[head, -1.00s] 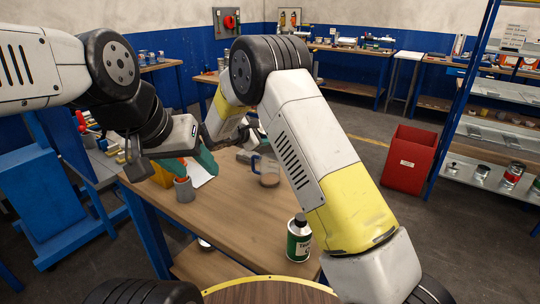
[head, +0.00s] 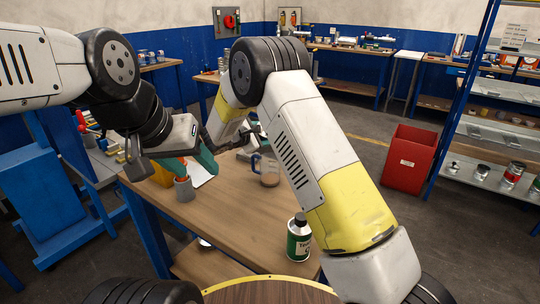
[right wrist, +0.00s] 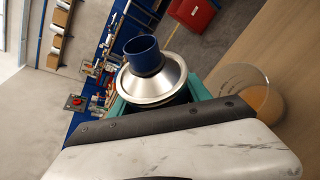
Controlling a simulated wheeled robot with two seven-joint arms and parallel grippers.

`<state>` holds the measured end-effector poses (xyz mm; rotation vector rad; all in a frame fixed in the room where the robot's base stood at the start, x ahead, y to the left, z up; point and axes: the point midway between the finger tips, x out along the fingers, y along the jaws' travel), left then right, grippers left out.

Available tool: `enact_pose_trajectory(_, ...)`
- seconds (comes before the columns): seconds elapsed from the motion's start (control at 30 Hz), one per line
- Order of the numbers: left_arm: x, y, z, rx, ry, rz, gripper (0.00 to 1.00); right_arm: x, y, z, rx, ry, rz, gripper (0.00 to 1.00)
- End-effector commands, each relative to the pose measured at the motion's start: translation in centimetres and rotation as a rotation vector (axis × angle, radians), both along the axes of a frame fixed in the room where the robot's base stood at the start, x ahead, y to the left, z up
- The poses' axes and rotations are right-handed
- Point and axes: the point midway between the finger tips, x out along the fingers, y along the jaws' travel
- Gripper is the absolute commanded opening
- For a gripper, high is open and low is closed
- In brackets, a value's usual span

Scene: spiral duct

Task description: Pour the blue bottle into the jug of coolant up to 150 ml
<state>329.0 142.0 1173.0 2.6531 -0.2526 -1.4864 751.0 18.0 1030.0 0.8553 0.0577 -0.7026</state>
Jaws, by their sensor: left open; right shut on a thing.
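The jug (head: 269,175) stands on the wooden table with brownish liquid in its bottom; it is clear with a blue handle. It also shows at the right of the right wrist view (right wrist: 262,98). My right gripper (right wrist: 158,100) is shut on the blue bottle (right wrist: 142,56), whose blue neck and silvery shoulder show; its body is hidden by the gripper. The jug is beside the bottle, apart from it in that view. In the head view, my right arm hides most of the held bottle. My left gripper (head: 188,166) is open and empty above the table's left side.
A grey cup (head: 184,190) stands beneath my left gripper. A green and white can (head: 299,238) with a black cap stands near the table's front edge. The middle of the table (head: 235,215) is clear.

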Motion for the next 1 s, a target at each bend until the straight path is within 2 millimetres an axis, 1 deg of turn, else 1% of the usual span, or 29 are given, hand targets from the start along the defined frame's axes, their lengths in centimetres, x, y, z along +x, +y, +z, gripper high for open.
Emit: enact_pose_trajectory(1.0,0.0,0.0,0.0,0.0,0.0,0.0,0.51,0.14,0.09,-0.66,0.054,-0.063,-0.001,0.0)
